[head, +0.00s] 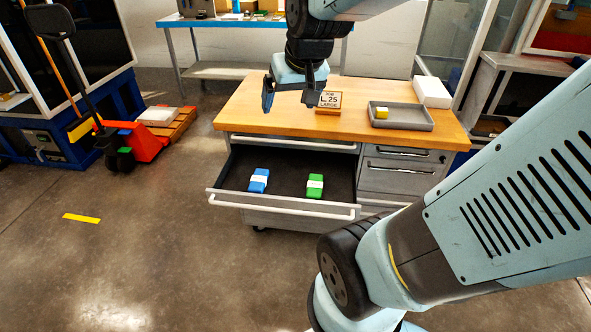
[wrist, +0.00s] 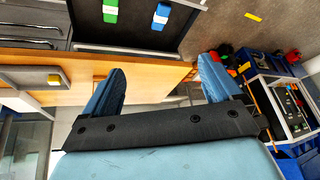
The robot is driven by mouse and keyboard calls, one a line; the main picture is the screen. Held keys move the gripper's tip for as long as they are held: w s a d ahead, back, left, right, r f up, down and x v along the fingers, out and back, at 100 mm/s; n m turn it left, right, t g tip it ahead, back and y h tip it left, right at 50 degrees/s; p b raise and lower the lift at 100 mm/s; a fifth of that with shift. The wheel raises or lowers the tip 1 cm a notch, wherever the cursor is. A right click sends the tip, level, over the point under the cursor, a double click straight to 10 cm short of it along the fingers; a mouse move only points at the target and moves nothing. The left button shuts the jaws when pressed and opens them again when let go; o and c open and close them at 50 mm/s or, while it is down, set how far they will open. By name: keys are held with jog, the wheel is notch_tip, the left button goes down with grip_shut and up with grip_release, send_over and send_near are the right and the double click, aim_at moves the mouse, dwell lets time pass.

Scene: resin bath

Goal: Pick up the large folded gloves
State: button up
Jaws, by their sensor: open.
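Two folded bundles lie apart in the open dark-lined drawer (head: 240,185). A blue one with a white band (head: 259,181) is on the left, and a green one with a white band (head: 315,186) is on the right. I cannot read a size on either band. Both also show at the top of the wrist view, the green bundle (wrist: 111,10) left of the blue bundle (wrist: 161,15). A small sign (head: 329,101) on the bench reads "L 25 LARGE". My gripper (head: 289,96) is open and empty above the benchtop, behind the drawer; its fingers (wrist: 163,75) show in the wrist view.
The wooden benchtop (head: 260,115) carries a grey tray (head: 412,122) with a yellow block (head: 382,113) and a white box (head: 432,91) at the right. A red pallet truck (head: 148,146) stands at the left. The floor before the drawer's left side is clear.

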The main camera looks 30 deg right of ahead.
jog(key=w+d+f+m, duration=0.1)
jog(key=w+d+f, duration=0.2)
jog(key=w+f, duration=0.4)
jog(key=m+g+h, duration=0.2)
jog(key=m+h, duration=0.1)
jog(key=m, duration=0.2)
send_near(315, 185)
jog(key=shift+x, duration=4.7)
jog(key=c, duration=1.1)
jog(key=shift+o, duration=0.2)
jog(key=shift+r, duration=0.1)
